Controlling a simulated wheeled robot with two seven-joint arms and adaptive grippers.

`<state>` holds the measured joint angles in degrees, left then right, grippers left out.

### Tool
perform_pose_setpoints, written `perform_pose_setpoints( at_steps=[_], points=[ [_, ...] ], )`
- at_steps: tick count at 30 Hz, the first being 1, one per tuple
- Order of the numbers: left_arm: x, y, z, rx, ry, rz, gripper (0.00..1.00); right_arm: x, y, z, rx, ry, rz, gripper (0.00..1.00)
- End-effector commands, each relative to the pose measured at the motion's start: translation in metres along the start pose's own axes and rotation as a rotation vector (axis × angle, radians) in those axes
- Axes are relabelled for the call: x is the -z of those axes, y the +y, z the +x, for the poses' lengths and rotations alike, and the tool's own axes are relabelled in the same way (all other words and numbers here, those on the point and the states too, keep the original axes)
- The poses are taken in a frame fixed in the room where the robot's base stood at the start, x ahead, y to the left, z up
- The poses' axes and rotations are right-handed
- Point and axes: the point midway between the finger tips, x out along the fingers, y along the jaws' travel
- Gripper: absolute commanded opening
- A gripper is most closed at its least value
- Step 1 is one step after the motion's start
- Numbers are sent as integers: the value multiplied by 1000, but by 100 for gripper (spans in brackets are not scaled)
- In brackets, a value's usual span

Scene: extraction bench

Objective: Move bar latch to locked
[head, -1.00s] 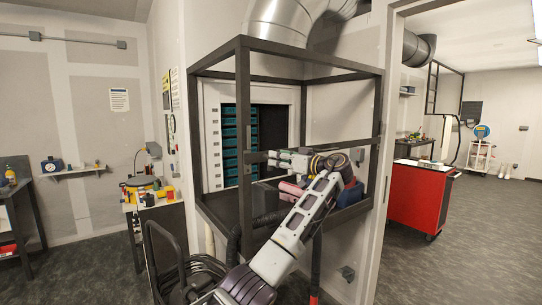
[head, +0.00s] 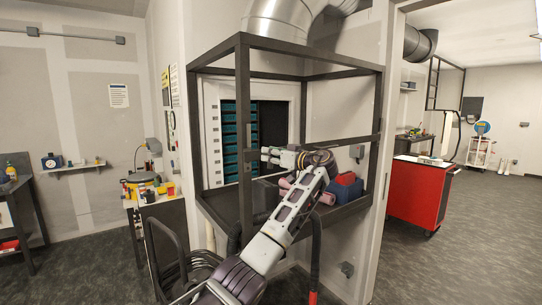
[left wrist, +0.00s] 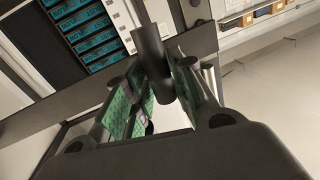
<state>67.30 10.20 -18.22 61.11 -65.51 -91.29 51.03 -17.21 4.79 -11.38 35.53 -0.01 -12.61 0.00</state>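A dark, round bar (left wrist: 148,48) that looks like the bar latch's handle shows in the left wrist view, in front of the fingertips of my left gripper (left wrist: 167,80). Its lower end lies between the green-padded fingers. I cannot tell whether both pads press on it. In the head view my left gripper (head: 268,155) is just right of the near black post (head: 243,150) of the bench frame, at mid height. The latch itself is too small and dark there to make out, and its position cannot be read. My right gripper is in neither view.
The black frame encloses a cabinet with teal drawers (head: 229,140). A blue and red box (head: 346,188) stands on the frame's shelf, right of my left arm. A red cart (head: 419,198) stands farther right. Floor is free at the right.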

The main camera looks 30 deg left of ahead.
Motion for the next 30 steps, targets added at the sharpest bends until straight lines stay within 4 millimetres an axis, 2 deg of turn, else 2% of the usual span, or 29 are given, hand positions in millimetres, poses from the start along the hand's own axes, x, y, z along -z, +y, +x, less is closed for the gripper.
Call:
perform_pose_setpoints(
  at_steps=[1,4,5,17,30],
  points=[
    [0,-1,0,3,0,0,13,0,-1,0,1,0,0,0],
    [0,-1,0,3,0,0,1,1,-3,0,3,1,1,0],
    [0,-1,0,3,0,0,0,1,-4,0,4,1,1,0],
    [0,-1,0,5,10,49,0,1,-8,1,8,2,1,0],
    [-1,1,0,10,60,301,0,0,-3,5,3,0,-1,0]
  ],
)
